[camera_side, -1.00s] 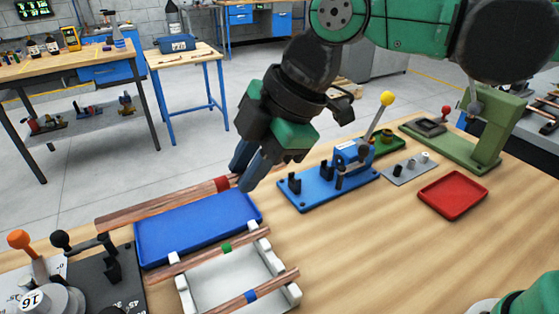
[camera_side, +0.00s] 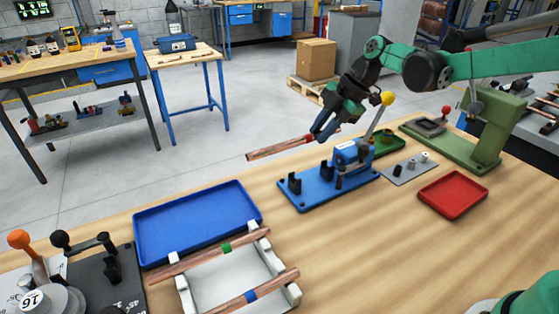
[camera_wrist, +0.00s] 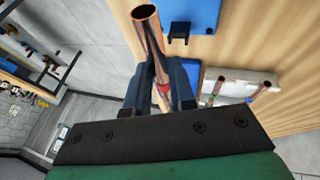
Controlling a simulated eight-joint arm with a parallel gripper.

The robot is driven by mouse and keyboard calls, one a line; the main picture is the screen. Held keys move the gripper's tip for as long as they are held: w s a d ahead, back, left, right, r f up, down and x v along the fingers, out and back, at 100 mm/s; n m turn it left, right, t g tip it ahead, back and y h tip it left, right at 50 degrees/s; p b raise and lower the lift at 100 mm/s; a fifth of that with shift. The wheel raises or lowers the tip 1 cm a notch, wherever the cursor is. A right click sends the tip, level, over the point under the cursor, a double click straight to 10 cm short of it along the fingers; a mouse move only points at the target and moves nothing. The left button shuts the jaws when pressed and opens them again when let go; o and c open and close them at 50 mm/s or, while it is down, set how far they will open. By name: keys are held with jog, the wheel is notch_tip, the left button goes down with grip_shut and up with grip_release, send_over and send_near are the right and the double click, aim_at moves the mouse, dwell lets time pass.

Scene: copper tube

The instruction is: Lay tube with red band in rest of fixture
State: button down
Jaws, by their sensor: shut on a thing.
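My gripper (camera_side: 325,128) is shut on the copper tube with the red band (camera_side: 280,149) and holds it in the air, roughly level, beyond the blue fixture. The tube also shows in the wrist view (camera_wrist: 148,30), with its open end toward the camera's top and the red band (camera_wrist: 163,88) between the fingers. The blue fixture (camera_side: 318,196) stands on the bench with black upright rests (camera_side: 294,184) and a blue clamp block. A lever with a yellow knob (camera_side: 388,98) rises from it. The tube is apart from the rests.
A white rack (camera_side: 235,283) holds tubes with green (camera_side: 226,248) and blue (camera_side: 251,296) bands. An empty blue tray (camera_side: 196,222) lies behind it. A red tray (camera_side: 453,195), a grey plate with pegs (camera_side: 408,168) and a green press (camera_side: 490,130) stand to the right.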

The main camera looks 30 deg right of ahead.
jog(key=shift+w+d+f, duration=0.1)
jog(key=shift+d+f, duration=0.2)
jog(key=shift+d, duration=0.3)
jog(key=shift+f, duration=2.9)
jog(key=shift+f, duration=1.15)
jog(key=c, duration=0.7)
grip_release()
jog(key=shift+o, duration=0.2)
jog(key=shift+v, duration=2.8)
